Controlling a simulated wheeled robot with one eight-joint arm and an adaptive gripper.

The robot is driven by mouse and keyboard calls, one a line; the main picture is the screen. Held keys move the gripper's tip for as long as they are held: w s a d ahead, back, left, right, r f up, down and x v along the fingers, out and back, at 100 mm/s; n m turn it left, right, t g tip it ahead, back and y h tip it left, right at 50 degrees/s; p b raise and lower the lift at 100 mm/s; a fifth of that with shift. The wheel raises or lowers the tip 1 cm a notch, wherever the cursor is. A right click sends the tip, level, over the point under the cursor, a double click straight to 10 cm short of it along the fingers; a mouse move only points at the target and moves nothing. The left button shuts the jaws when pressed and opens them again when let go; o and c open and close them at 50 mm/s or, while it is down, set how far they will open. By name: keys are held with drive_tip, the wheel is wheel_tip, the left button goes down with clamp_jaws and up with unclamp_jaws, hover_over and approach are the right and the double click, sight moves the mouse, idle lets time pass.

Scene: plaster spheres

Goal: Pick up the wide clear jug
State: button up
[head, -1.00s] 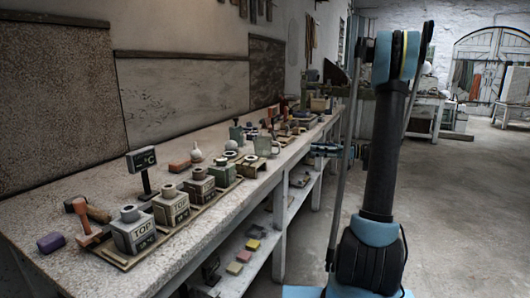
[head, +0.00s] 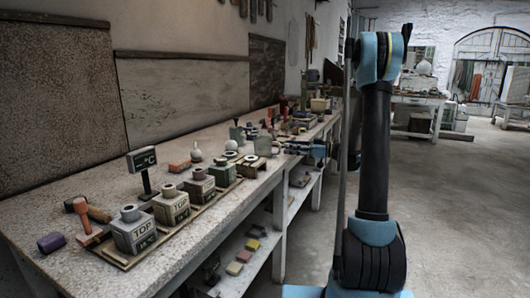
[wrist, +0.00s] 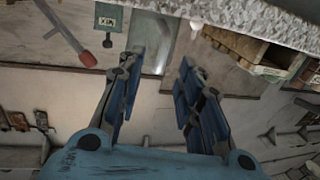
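The wide clear jug (head: 262,147) stands on the long bench in the head view, a pale greenish see-through shape among other items. In the wrist view the jug (wrist: 158,38) shows as a pale see-through form just beyond and between my fingertips. My gripper (wrist: 162,58) is open, its two blue-and-black fingers apart with nothing between their pads. In the head view my gripper (head: 293,148) reaches in from the right over the bench's front edge, a little right of the jug. Whether a fingertip touches the jug I cannot tell.
Floor on the right is open.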

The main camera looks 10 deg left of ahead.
sight(268, 148)
drive_tip(key=shift+w+a, duration=0.25)
drive_tip(key=shift+a, duration=1.1)
drive_tip(key=shift+w+a, duration=0.2)
drive_tip(key=shift+a, duration=1.15)
clamp_jaws()
